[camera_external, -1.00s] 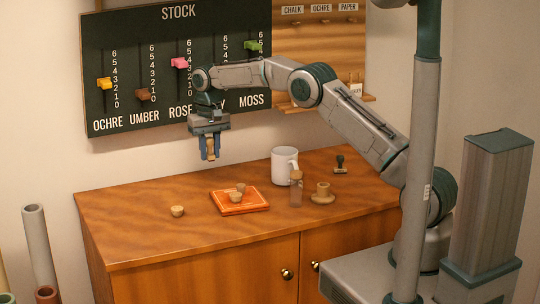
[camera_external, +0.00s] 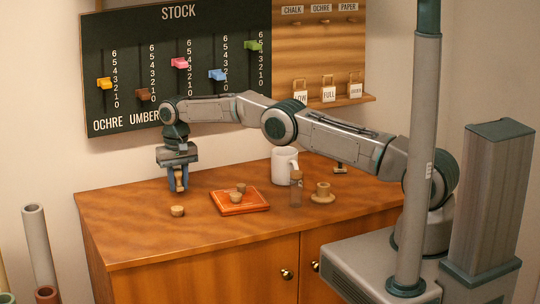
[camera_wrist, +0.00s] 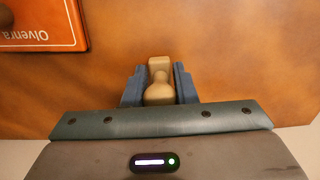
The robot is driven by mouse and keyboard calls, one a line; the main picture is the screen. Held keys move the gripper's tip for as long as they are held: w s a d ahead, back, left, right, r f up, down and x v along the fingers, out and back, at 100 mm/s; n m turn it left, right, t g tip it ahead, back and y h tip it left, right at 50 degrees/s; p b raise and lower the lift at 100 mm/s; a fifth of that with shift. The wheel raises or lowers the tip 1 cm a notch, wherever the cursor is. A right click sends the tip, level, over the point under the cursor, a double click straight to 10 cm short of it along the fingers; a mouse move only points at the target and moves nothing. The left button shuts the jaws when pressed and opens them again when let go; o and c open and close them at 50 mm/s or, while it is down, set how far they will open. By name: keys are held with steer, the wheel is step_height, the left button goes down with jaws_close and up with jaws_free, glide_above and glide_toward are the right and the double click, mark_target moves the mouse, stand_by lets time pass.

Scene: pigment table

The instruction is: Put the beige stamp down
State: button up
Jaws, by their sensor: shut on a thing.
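The beige stamp (camera_wrist: 160,90) is held between the blue fingers of my gripper (camera_external: 179,184). In the wrist view its rounded knob is toward the palm and its block end is beyond it. In the external view the stamp (camera_external: 179,178) hangs upright over the back left part of the wooden cabinet top (camera_external: 130,235). Its lower end is close to the cabinet top, but I cannot tell whether it touches. My gripper (camera_wrist: 160,88) is shut on it, and the fingers partly hide it.
A small wooden cork-like piece (camera_external: 177,211) lies just in front of my gripper. The left front top is clear.

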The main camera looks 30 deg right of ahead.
steer(key=shift+f, duration=1)
steer(key=shift+f, duration=0.25)
steer(key=o, duration=1)
steer(key=shift+r, duration=0.1)
step_height(320, 180, up, 10)
steer(key=shift+r+p, duration=0.25)
steer(key=shift+p, duration=0.45)
steer(key=shift+r+p, duration=0.85)
steer(key=shift+r, duration=0.1)
